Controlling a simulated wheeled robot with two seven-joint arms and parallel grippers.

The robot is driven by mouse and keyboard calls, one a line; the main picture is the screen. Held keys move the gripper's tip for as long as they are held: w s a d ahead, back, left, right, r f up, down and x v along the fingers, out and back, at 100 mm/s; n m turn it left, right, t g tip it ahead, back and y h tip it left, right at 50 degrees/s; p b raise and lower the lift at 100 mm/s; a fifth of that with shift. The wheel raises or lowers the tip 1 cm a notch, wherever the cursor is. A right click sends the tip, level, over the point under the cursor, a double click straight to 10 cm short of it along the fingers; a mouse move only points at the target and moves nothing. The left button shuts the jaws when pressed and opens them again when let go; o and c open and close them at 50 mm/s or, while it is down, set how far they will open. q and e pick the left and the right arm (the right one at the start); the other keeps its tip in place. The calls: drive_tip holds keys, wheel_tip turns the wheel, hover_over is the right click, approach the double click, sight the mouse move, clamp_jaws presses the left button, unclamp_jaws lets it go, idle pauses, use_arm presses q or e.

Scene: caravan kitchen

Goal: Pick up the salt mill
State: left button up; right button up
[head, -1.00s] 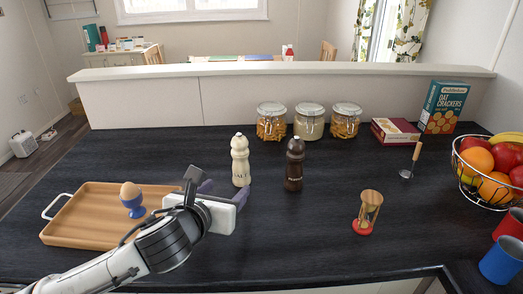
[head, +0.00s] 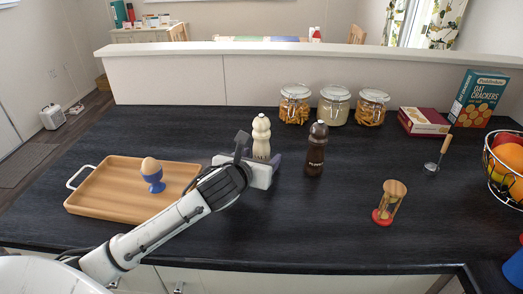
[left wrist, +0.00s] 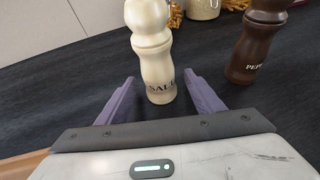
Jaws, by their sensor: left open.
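The cream salt mill (head: 261,137) stands upright on the dark counter, left of the brown pepper mill (head: 316,150). In the left wrist view the salt mill (left wrist: 153,55), lettered SALT, stands ahead of and between the purple fingertips. My left gripper (head: 262,160) is open, low over the counter, with its fingers pointing at the mill's lower body; the wrist view shows the fingers (left wrist: 160,88) on either side with gaps to the mill. In the head view the gripper hides the mill's base. The pepper mill (left wrist: 254,40) also shows at right in the wrist view. My right gripper is not in view.
A wooden tray (head: 105,205) with an egg in a blue cup (head: 153,177) lies at left. Several glass jars (head: 334,105) stand behind the mills. An hourglass (head: 390,203), a red box (head: 423,122) and a fruit basket (head: 505,180) are to the right. The counter front is mostly clear.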

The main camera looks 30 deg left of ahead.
sight(259, 124)
use_arm(q)
drive_tip(key=c, duration=1.3)
drive_tip(key=shift+o, duration=0.2)
wheel_tip(259, 124, up, 10)
drive_tip(key=shift+r+p, duration=0.1)
drive_tip(key=shift+p, duration=0.65)
